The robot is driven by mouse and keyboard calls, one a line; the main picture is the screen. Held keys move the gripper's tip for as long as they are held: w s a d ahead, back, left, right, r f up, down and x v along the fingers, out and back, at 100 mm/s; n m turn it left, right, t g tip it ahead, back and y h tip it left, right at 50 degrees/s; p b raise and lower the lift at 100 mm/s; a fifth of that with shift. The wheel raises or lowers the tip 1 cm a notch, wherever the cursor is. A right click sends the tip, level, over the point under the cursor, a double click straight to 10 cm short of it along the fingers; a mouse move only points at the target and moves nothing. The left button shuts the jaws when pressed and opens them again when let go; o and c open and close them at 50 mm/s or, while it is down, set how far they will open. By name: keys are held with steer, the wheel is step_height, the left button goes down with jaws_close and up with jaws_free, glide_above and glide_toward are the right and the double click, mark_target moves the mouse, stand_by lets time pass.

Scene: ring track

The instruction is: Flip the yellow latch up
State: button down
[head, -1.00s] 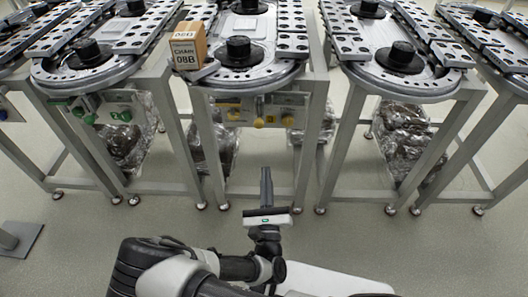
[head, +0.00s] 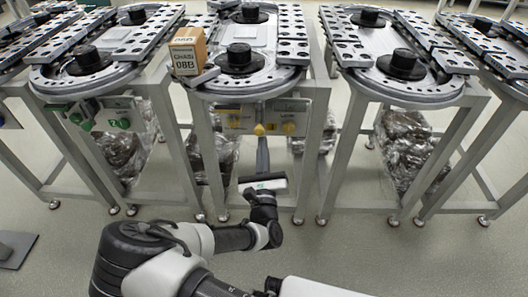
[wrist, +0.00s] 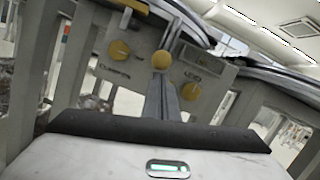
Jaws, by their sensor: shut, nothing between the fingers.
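A grey panel (head: 273,112) with yellow controls hangs under the front of the middle ring track. In the head view a yellow ball-shaped piece (head: 259,130), perhaps the latch's end, sits at its lower edge. The yellow ball also shows in the wrist view (wrist: 162,60), between two yellow knobs, a left one (wrist: 119,50) and a lower right one (wrist: 191,91). My gripper (head: 262,141) is shut and empty, pointing at the panel. In the wrist view its fingertips (wrist: 160,82) are just below the ball; I cannot tell whether they touch. The latch's pivot is unclear.
A cardboard box (head: 187,52) stands on the track's front left. Table legs (head: 315,150) flank the panel. Plastic-wrapped bundles (head: 215,155) lie below. A neighbouring track (head: 105,70) to the left has green controls (head: 119,123). The floor in front is clear.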

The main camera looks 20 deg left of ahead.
mark_target(262, 128)
step_height(262, 128, up, 7)
steer(key=p, duration=0.9)
steer(key=shift+r, duration=0.2)
